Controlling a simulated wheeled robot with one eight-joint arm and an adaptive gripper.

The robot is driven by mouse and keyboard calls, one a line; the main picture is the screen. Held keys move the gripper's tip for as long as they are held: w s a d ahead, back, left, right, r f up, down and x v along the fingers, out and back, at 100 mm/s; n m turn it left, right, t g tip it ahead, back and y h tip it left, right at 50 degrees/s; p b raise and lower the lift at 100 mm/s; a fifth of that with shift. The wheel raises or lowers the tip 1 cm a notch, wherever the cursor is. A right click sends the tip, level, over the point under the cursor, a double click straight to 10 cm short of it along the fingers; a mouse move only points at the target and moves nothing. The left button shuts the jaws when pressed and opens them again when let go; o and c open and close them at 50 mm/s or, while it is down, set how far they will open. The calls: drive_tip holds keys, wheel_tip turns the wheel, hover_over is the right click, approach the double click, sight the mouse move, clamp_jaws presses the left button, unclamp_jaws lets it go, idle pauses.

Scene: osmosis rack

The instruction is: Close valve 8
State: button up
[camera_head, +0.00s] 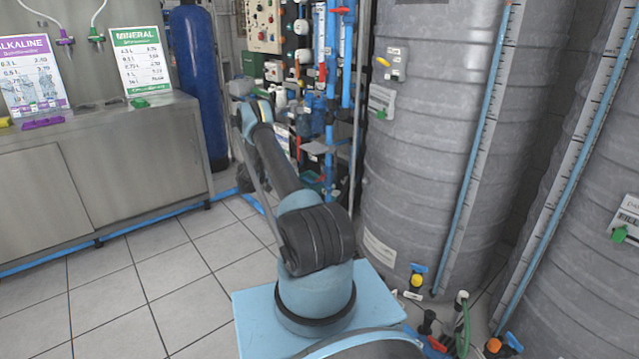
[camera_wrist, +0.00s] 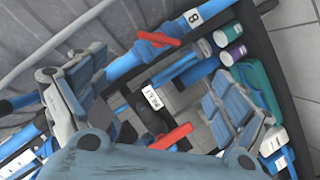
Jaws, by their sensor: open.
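In the wrist view, a white tag marked 8 (camera_wrist: 193,18) sits on a blue pipe at the top. The red handle of valve 8 (camera_wrist: 160,40) is beside the tag and lies slantwise. My gripper (camera_wrist: 155,92) is open, with one padded finger at left and one at right. The red handle shows above the gap between the fingers, and nothing is held. A second red handle (camera_wrist: 172,137) is lower down, close to the gripper body. In the head view, my arm reaches to the rack, and I cannot make out valve 8 or the fingertips there.
The rack (camera_head: 300,70) has crowded blue pipes (camera_head: 347,60) and fittings. A large grey tank (camera_head: 430,130) stands to its right and a dark blue cylinder (camera_head: 196,75) to its left. A steel counter (camera_head: 130,135) is at far left. The tiled floor (camera_head: 150,270) is clear.

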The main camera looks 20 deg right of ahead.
sight(320, 179)
drive_tip(key=x, duration=1.7)
drive_tip(key=shift+c, duration=0.6)
drive_tip(key=c, duration=1)
